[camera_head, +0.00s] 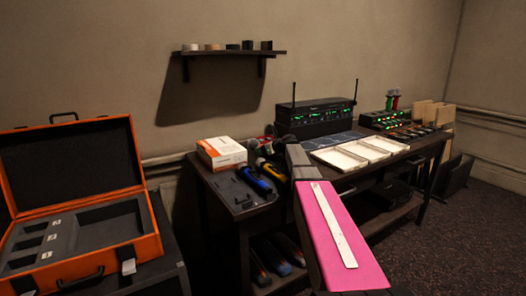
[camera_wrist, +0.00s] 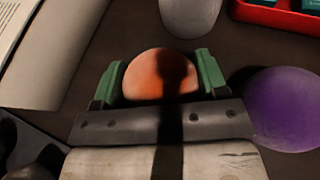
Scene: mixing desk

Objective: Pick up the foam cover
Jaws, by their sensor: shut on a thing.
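An orange, rounded foam cover (camera_wrist: 143,78) is between the green-tipped fingers of my gripper (camera_wrist: 161,70) in the wrist view. The fingers are shut on it, one on each side. A dark shadow falls across its middle, and its lower part is hidden behind the gripper's dark crossbar. A purple round cover (camera_wrist: 285,110) lies to the right of my gripper, and a pale grey one (camera_wrist: 190,14) is beyond it. In the head view my own arm blocks the gripper and the orange cover.
A red tray (camera_wrist: 270,14) with teal items is at the wrist view's top right. White paper (camera_wrist: 42,50) lies at left. On the desk, an orange-white box (camera_head: 221,153) stands left of my arm, white trays (camera_head: 340,158) right. An open orange case (camera_head: 80,215) is far left.

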